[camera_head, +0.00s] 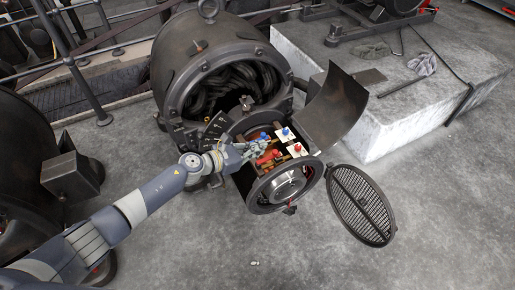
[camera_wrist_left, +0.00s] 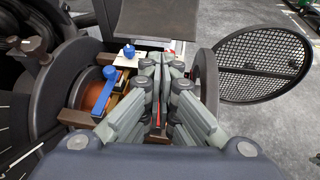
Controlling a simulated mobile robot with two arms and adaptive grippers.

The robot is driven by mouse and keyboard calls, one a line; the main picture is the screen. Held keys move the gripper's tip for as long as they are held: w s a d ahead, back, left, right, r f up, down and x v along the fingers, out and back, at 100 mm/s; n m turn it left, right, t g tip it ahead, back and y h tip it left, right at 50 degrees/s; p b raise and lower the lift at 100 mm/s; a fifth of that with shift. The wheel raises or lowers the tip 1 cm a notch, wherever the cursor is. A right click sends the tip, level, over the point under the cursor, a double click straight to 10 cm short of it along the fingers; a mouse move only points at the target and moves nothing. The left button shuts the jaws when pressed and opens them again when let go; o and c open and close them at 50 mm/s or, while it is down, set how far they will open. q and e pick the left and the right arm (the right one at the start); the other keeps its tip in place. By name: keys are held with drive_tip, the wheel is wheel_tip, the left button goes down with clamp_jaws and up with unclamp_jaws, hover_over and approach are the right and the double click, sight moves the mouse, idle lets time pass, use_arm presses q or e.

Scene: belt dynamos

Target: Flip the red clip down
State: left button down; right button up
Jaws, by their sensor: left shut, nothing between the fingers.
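The red clip (camera_head: 268,158) sits in the open dynamo housing, beside my left gripper. In the left wrist view only a thin red strip shows between my fingers, so its tilt is hard to tell. My left gripper (camera_head: 262,146) reaches in from the left over the housing. Its fingers (camera_wrist_left: 161,58) are shut and hold nothing. A blue clip (camera_wrist_left: 106,78) lies to the left of the fingers in the wrist view. A white block with a blue knob (camera_head: 285,131) and another with a red knob (camera_head: 298,148) stand behind and to the right. My right gripper is out of view.
A curved metal cover (camera_head: 334,105) stands up behind the housing (camera_head: 251,195). A round mesh lid (camera_head: 361,206) hangs open at the right. A large dark machine (camera_head: 176,78) stands at the back. The concrete floor (camera_head: 330,265) in front is mostly clear.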

use_arm(q)
drive_tip(key=shift+r, duration=0.1)
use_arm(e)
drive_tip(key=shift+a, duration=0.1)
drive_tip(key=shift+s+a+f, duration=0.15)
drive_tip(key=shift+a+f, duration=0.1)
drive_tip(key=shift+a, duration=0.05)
use_arm(q)
drive_tip(key=v, duration=0.8)
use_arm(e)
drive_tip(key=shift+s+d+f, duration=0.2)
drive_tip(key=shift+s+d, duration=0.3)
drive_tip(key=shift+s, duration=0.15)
